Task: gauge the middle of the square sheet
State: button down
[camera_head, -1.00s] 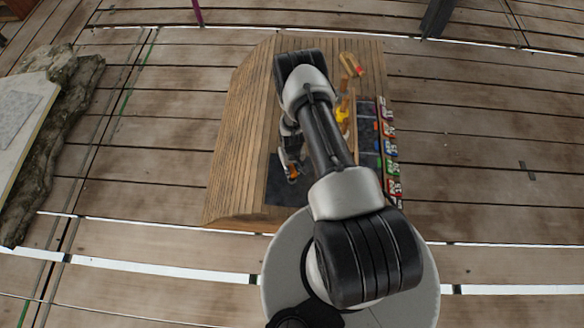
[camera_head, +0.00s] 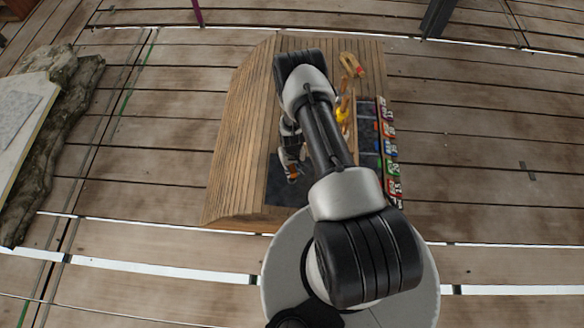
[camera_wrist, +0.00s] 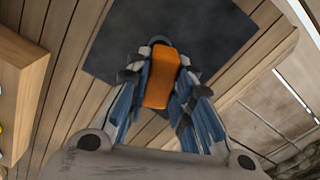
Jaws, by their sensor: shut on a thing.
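The square sheet (camera_wrist: 110,50) is dark grey and lies on the wooden table. In the head view it shows at the table's near side (camera_head: 285,192), partly hidden by my arm. My gripper (camera_wrist: 161,82) is shut on an orange block-like tool (camera_wrist: 160,75), with its bluish fingers on either side of it. The tool's far end has a dark, rounded tip that shows over the sheet. Whether the tip touches the sheet I cannot tell. In the head view, the tool is a small orange patch over the sheet (camera_head: 293,172).
The wooden table (camera_head: 240,150) is bare on its left. A yellow object (camera_head: 343,112) and an orange-red piece (camera_head: 352,65) lie on the right half. A row of colored labelled items (camera_head: 390,150) lines the right edge, beside dark squares (camera_head: 368,130). A rock-edged slab (camera_head: 50,130) stands far left.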

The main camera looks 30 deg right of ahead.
jog(key=shift+r+p, duration=1.7)
jog(key=shift+r, duration=0.85)
jog(key=shift+f, duration=0.25)
jog(key=shift+f+b, duration=2.15)
jog(key=shift+b, duration=0.2)
jog(key=c, duration=1.3)
grip_release()
